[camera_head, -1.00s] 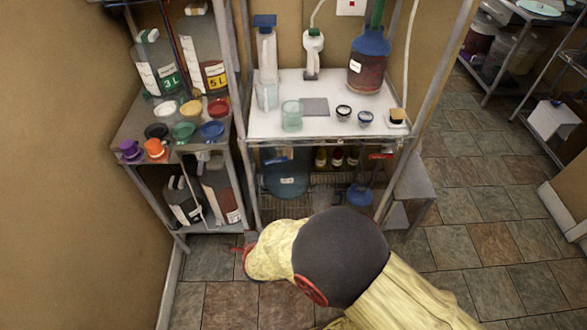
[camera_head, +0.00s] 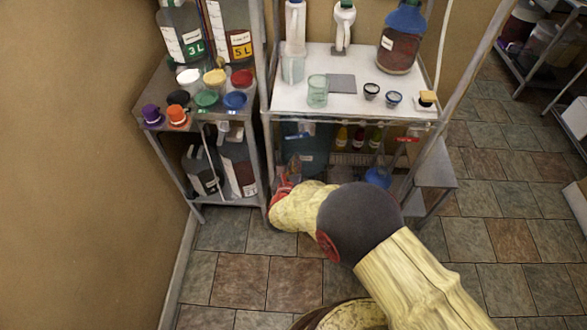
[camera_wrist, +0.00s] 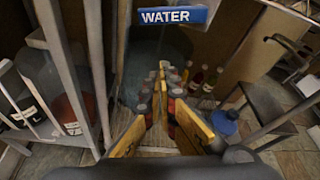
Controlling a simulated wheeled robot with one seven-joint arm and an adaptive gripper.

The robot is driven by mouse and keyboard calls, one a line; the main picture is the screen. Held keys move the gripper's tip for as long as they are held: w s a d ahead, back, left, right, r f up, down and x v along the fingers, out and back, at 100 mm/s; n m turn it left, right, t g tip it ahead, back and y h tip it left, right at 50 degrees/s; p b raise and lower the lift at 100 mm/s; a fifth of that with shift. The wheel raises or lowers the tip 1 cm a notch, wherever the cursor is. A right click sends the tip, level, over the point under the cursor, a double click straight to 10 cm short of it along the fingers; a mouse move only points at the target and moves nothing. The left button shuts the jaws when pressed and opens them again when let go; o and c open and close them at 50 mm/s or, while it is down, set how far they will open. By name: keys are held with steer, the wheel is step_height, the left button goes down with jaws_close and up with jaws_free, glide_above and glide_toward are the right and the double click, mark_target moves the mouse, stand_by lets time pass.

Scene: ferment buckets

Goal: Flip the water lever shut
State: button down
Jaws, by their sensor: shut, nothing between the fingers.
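A blue plate lettered WATER (camera_wrist: 173,16) hangs at the top of the wrist view. In the head view a small blue piece (camera_head: 298,134) shows below the front edge of the white-topped rack. I cannot make out a separate lever or its position. My gripper (camera_wrist: 163,68) has yellow fingers, shut and empty, pointing forward below the WATER plate and apart from it. In the head view my gripper (camera_head: 292,168) is small, partly hidden by my wrist, in front of the rack's lower space. A large bluish container (camera_head: 312,150) stands behind it.
A red handle (camera_head: 407,139) sits at the rack's right front. Several small bottles (camera_head: 358,137) and a blue funnel-like item (camera_head: 378,177) stand on the lower shelf. The left side shelf (camera_head: 180,130) holds jugs and colored caps. Tiled floor (camera_head: 230,265) is clear in front.

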mark_target(297, 134)
steer(key=w, duration=0.1)
steer(key=w+r+b, duration=0.1)
steer(key=w+r, duration=0.1)
steer(key=w, duration=0.1)
steer(key=shift+a+r, duration=0.25)
steer(key=shift+a, duration=0.05)
